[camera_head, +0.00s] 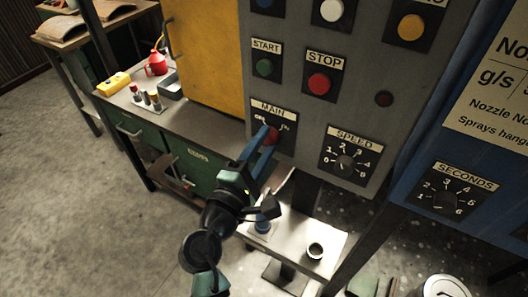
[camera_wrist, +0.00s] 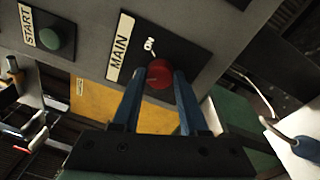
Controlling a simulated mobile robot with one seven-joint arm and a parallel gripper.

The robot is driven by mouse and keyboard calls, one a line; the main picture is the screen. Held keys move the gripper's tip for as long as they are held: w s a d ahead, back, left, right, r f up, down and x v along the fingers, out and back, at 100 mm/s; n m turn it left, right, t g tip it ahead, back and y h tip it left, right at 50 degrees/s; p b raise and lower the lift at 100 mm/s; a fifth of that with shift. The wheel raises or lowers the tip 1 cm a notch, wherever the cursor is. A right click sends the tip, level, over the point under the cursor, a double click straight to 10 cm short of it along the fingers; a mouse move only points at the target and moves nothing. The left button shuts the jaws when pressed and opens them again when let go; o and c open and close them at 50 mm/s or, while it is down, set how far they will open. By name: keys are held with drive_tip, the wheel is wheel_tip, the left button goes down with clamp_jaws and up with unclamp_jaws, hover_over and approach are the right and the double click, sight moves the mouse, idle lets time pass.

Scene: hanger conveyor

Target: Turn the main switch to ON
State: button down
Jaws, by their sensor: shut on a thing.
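The main switch (camera_head: 269,136) is a red knob under the MAIN label on the grey control panel (camera_head: 303,100). In the head view my gripper (camera_head: 262,140) reaches it from below left and hides part of it. In the wrist view the red main switch (camera_wrist: 160,74) sits between the two blue fingertips of my gripper (camera_wrist: 161,76), which are shut on it from both sides. The ON mark shows beside the knob there; the OFF mark is not visible in the wrist view. Which mark the knob points to cannot be told.
Above the switch are the green START button (camera_head: 264,67) and red STOP button (camera_head: 319,83). The SPEED dial (camera_head: 346,164) is to the right. A small white table (camera_head: 318,222) with a dark cup stands below, and a green workbench (camera_head: 190,150) is behind left.

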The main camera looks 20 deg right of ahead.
drive_tip(key=m+b, duration=0.2)
drive_tip(key=b, duration=0.1)
drive_tip(key=f+m+b, duration=0.1)
drive_tip(key=m+b, duration=0.1)
drive_tip(key=b, duration=0.1)
drive_tip(key=shift+m, duration=0.4)
drive_tip(key=m+b, duration=0.4)
drive_tip(key=shift+h+b, duration=0.35)
drive_tip(key=shift+h, duration=0.05)
drive_tip(key=m+b, duration=0.3)
drive_tip(key=b, duration=0.1)
drive_tip(key=shift+w+m+h, duration=0.1)
drive_tip(key=shift+m+h, duration=0.2)
drive_tip(key=m+b, duration=0.1)
drive_tip(key=b, duration=0.1)
drive_tip(key=m+b, duration=0.1)
drive_tip(key=m, duration=0.1)
drive_tip(key=shift+a+r+m+g+b, duration=0.1)
drive_tip(key=shift+r+m+g+b, duration=0.1)
drive_tip(key=shift+m+g+b, duration=0.15)
drive_tip(key=shift+r, duration=0.1)
drive_tip(key=shift+c, duration=2.2)
unclamp_jaws()
